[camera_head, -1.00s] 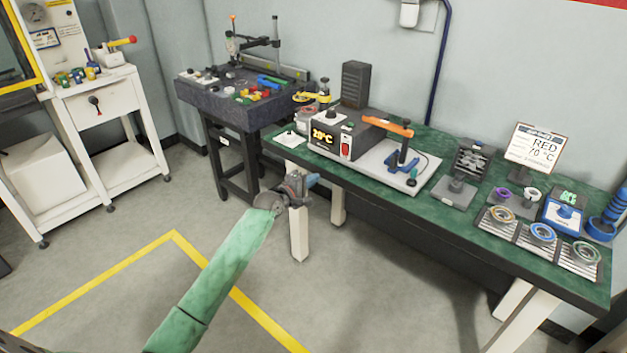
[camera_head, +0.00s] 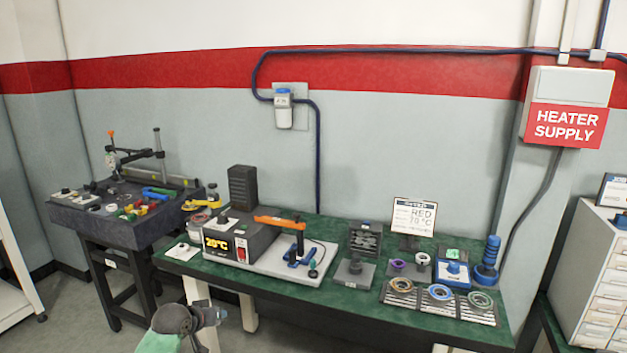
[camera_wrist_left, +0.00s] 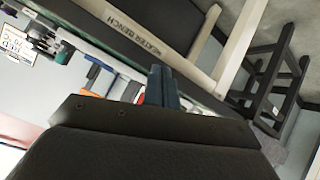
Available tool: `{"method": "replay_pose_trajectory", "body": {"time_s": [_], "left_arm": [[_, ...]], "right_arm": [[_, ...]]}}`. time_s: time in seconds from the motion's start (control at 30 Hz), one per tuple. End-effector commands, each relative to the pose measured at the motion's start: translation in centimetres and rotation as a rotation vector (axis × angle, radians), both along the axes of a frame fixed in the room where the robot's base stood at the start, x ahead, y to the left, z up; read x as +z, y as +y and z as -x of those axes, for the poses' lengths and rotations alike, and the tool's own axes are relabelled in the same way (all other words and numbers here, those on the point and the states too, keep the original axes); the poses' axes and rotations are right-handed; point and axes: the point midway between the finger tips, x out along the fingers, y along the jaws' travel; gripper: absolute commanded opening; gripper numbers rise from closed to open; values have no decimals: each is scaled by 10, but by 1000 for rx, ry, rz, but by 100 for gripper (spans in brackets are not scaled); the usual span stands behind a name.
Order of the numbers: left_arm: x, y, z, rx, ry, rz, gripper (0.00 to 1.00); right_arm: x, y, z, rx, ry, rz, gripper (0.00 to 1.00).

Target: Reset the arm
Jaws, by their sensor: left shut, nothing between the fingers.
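My left gripper (camera_head: 208,316) is low in the head view, in front of the left end of the green bench (camera_head: 340,291). Its sleeve-covered arm comes in from the bottom edge. In the left wrist view its fingers (camera_wrist_left: 163,87) are together with nothing between them, and the bench edge lies beyond them. The gripper is apart from everything on the bench. My right gripper does not show in any view.
The bench holds a heater box (camera_head: 238,241) reading 20°C, an orange-handled clamp (camera_head: 280,222), several seal rings and a sign (camera_head: 413,216) reading RED 70 °C. A dark granite table (camera_head: 120,226) stands at left, a drawer cabinet (camera_head: 590,275) at right.

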Motion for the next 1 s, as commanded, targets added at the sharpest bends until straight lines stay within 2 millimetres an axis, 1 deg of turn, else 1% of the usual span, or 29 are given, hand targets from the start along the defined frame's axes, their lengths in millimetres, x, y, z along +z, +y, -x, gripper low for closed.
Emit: {"method": "replay_pose_trajectory", "body": {"time_s": [0.03,0.07,0.17,0.2,0.27,0.3,0.37,0.4,0.6,0.8,0.87,1.0], "left_arm": [[0,-8,14,-30,11,-68,0],[-1,-12,24,-48,21,-111,0],[-8,-24,61,-106,63,-249,0],[-12,-29,77,-126,82,-297,0],[-18,-36,102,-150,112,-353,0],[-23,-40,119,-163,133,-383,0],[-30,-46,144,-179,165,-420,0],[-35,-51,162,-189,187,-439,0],[-56,-72,246,-195,284,-460,0],[-76,-93,317,-199,349,-421,0],[-82,-100,338,-205,372,-402,0],[-104,-115,386,-223,446,-356,0]], "right_arm": [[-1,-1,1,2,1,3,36],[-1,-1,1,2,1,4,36],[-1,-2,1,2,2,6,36],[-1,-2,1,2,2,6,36],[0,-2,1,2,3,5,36],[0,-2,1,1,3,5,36],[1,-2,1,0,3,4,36],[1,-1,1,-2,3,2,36],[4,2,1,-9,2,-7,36],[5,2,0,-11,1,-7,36],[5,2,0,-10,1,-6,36],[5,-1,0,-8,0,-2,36]]}}
